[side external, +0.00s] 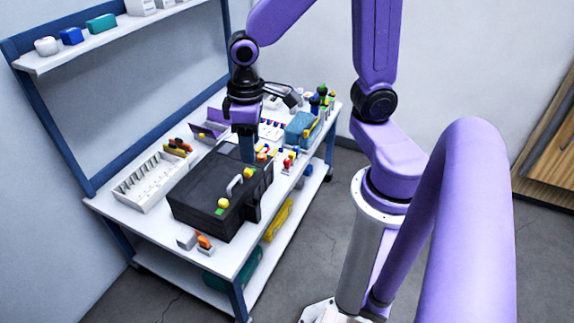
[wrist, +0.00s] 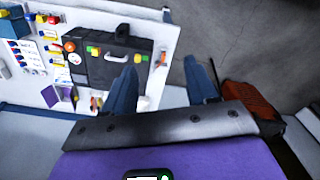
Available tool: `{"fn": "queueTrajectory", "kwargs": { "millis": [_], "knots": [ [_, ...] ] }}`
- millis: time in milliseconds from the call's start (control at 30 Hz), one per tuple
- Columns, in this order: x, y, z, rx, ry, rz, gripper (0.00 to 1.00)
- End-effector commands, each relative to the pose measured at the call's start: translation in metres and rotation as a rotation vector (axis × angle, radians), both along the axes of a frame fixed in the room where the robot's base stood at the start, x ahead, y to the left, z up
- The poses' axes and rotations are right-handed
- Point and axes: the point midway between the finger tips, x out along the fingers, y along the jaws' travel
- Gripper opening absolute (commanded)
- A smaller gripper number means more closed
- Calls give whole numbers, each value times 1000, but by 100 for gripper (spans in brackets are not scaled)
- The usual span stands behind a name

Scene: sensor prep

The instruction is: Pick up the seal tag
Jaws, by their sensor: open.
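I cannot tell for sure which item is the seal tag. Small yellow (side external: 223,202) and green (side external: 218,212) pieces sit on the near end of the black case (side external: 190,193), beside its silver handle (side external: 234,185). Orange and yellow pieces (side external: 262,156) show at the case's far end. In the wrist view the case (wrist: 110,72) and its handle (wrist: 114,58) lie beyond my fingers, with small yellow-green pieces on either side of the handle. My gripper (side external: 247,158) points down over the far end of the case. Its blue fingers (wrist: 160,68) are apart with nothing between them.
A white compartment tray (side external: 148,190) lies left of the case. A purple holder (side external: 208,131) stands behind it, and a blue box (side external: 300,128) stands at the far right. An orange-and-grey item (side external: 204,241) lies near the front edge. The white bench top (side external: 140,222) is clear at front left.

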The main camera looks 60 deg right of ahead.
Motion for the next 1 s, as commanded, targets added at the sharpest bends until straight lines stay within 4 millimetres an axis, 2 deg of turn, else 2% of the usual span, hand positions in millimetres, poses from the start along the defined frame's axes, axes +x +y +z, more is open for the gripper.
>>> {"fn": "queueTrajectory", "kwargs": {
  "millis": [33, 200, 367, 500, 600, 733, 900, 1000],
  "knots": [
    [18, -9, -8, -4, 7, -92, 57],
    [72, -46, -32, -4, 11, -395, 57],
    [114, -97, -60, -3, 14, -680, 57],
    [139, -150, -89, -2, 18, -930, 57],
    [149, -193, -111, -1, 20, -1108, 57],
    [150, -250, -142, 1, 23, -1338, 57],
    [135, -322, -184, 4, 26, -1632, 57],
    [120, -355, -206, 5, 27, -1774, 57]
  ]
}}
